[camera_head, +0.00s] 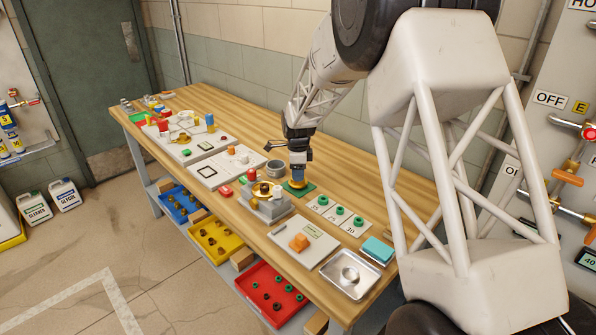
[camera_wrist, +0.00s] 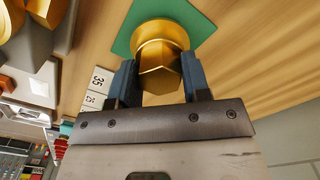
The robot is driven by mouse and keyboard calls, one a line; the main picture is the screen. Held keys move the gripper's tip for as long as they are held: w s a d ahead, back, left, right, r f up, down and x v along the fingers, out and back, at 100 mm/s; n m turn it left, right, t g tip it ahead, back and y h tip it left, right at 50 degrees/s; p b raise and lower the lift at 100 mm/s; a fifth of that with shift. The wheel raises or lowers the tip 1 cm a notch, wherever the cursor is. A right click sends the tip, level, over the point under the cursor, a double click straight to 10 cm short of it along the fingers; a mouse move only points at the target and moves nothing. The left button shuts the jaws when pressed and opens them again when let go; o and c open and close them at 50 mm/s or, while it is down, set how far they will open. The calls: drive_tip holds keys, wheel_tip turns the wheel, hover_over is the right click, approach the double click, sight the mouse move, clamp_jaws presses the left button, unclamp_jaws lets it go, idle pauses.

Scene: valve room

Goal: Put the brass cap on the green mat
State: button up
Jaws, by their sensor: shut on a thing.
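The brass cap (camera_wrist: 160,58) has a hexagonal top and a round rim. My gripper (camera_wrist: 160,76) is shut on the cap, with one blue finger on either side of its hexagonal part. The green mat (camera_wrist: 125,40) shows behind the cap's rim in the wrist view. In the head view my gripper (camera_head: 298,176) points down over the green mat (camera_head: 309,191), which lies on the wooden bench. The cap is at or just above the mat; I cannot tell whether they touch. My gripper hides part of the cap.
A grey fixture with brass parts (camera_head: 268,208) stands just left of the mat. A grey cup (camera_head: 275,168) is behind it. Numbered cards with green rings (camera_head: 340,214) lie to the right.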

drive_tip(key=shift+f, duration=0.5)
idle(1.7)
drive_tip(key=o, duration=1.1)
drive_tip(key=shift+o, duration=0.2)
drive_tip(key=shift+r, duration=0.2)
drive_tip(key=shift+r, duration=3.8)
